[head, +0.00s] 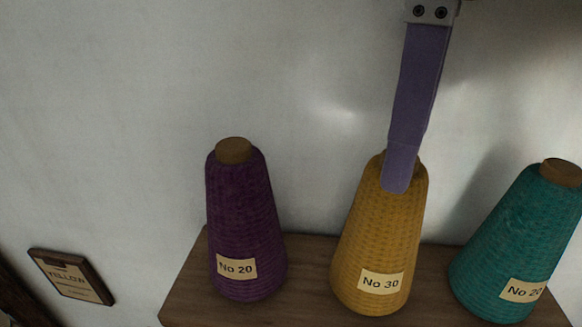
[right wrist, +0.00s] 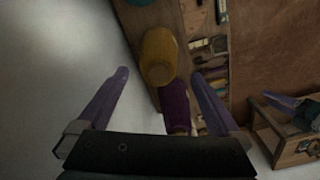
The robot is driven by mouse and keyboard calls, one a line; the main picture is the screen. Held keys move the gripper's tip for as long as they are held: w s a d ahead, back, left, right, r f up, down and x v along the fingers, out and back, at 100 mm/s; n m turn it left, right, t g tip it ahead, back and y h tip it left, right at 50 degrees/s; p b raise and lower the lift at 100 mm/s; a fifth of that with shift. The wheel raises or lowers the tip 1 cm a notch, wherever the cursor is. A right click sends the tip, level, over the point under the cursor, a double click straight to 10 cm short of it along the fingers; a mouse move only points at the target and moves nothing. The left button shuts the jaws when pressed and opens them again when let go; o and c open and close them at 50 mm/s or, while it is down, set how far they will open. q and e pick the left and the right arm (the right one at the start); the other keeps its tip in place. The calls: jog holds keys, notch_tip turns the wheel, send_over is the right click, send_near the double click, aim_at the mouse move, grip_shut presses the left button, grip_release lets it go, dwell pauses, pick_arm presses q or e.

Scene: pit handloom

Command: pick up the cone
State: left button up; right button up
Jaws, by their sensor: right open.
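The sign on the wall reads YELLOW, and a yellow cone (head: 375,250) labelled No 30 stands upright on a wooden shelf (head: 320,262), between a purple cone (head: 245,220) labelled No 20 and a teal cone (head: 520,240). My right gripper (head: 397,182) comes down from above. One purple finger shows in the head view, overlapping the yellow cone's top and hiding part of it. In the right wrist view my right gripper (right wrist: 160,74) is open, with the yellow cone (right wrist: 158,52) showing between its spread fingers. I cannot tell whether either finger touches it.
The YELLOW plaque (head: 70,276) hangs at lower left. The neighbouring cones stand close on both sides, with narrow gaps. The pale wall is right behind the shelf. The right wrist view also shows the purple cone (right wrist: 176,106) and a wooden box (right wrist: 290,145) at far right.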

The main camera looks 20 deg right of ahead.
aim_at(389, 203)
notch_tip(389, 203, down, 3)
jog(key=shift+s+a+r+p, duration=0.1)
jog(key=shift+a+p, duration=0.05)
jog(key=shift+p, duration=0.25)
jog(key=shift+f, duration=0.45)
jog(key=f+p, duration=0.1)
jog(key=f, duration=0.2)
jog(key=shift+w+f+p, duration=0.2)
jog(key=shift+f+p, duration=0.15)
jog(key=shift+f, duration=0.35)
jog(key=shift+c, duration=0.4)
jog(key=shift+w, duration=0.1)
grip_shut()
jog(key=shift+r, duration=0.1)
